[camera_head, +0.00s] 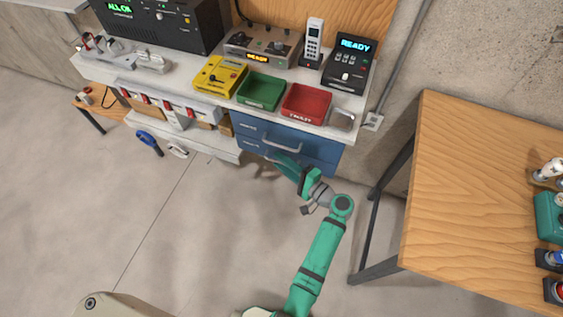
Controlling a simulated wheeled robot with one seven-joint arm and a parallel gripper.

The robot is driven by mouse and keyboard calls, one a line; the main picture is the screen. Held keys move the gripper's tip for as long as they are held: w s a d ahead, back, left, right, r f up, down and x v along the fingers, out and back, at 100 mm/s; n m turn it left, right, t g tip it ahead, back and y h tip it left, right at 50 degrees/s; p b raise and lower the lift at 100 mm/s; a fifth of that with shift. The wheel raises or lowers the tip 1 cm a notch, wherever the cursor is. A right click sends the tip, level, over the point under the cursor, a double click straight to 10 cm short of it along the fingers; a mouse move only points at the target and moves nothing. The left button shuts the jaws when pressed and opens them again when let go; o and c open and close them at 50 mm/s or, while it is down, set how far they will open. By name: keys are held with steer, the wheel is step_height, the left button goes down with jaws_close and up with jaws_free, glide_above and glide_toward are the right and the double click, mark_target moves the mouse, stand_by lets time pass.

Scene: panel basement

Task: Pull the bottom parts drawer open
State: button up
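A blue drawer unit (326,146) with two stacked drawers sits under the right part of the white bench. The top drawer has a pale bar handle (281,146) and looks shut. The bottom drawer (322,167) is directly below it and also looks shut. My green gripper (281,163) is in front of the bottom drawer, its fingers pointing left and up towards the drawer's front. The fingers and the arm's wrist cover part of the bottom drawer. Its handle is mostly hidden, so I cannot tell whether the fingers touch it or are closed.
On the bench above are a green tray (260,92), a red tray (306,104) and a yellow device (218,76). A wooden table (480,190) with dark legs stands close to the right of my arm. The floor in front of the drawers and to the left is clear.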

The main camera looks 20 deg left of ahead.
steer(key=shift+a, duration=0.1)
jaws_close()
steer(key=shift+d, duration=0.2)
stand_by(1.2)
